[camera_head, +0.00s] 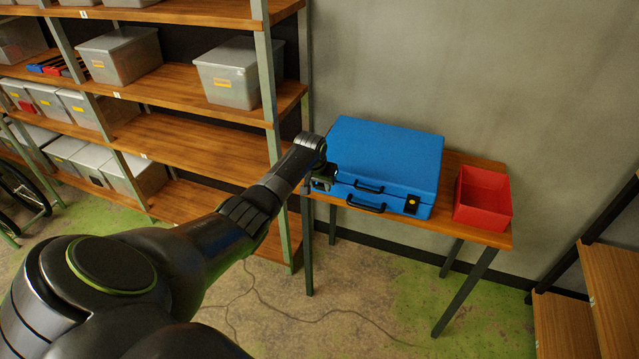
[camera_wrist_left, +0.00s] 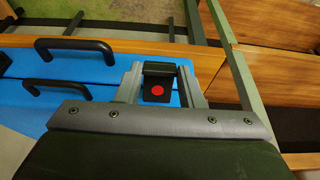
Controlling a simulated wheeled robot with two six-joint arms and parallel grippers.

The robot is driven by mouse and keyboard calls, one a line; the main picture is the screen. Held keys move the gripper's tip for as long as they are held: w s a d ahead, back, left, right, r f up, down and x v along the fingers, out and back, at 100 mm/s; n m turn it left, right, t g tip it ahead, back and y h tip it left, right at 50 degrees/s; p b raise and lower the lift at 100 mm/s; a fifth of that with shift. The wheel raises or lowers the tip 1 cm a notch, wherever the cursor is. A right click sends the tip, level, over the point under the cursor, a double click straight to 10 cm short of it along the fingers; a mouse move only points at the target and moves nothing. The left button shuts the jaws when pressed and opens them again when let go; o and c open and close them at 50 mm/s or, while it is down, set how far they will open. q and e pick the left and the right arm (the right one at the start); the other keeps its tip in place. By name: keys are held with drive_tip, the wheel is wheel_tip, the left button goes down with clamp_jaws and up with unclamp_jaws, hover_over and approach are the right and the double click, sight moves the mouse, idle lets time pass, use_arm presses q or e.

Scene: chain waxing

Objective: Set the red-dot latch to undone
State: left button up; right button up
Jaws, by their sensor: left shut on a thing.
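The blue case (camera_head: 385,155) lies closed on a small wooden table, with two black handles on its front. The red-dot latch (camera_wrist_left: 157,90) is a black piece with a red dot on the case's front. My left gripper (camera_head: 322,182) is at the case's front left corner. In the left wrist view its two grey fingers stand on either side of the latch, shut on it. In the head view the gripper hides this latch. I cannot tell whether the latch is done up or undone. My right gripper is not in view.
A yellow-dot latch (camera_head: 411,204) is on the case's front right. A red open bin (camera_head: 483,198) stands on the table (camera_head: 478,236) right of the case. Shelving with grey boxes (camera_head: 228,75) is close on the left, and a wall is behind the table.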

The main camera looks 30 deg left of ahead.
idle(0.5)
use_arm(q)
drive_tip(key=o, duration=1)
drive_tip(key=shift+r, duration=0.1)
drive_tip(key=shift+r, duration=0.4)
drive_tip(key=b+v, duration=0.1)
drive_tip(key=v, duration=1.5)
drive_tip(key=shift+r, duration=0.2)
drive_tip(key=shift+s+d, duration=0.1)
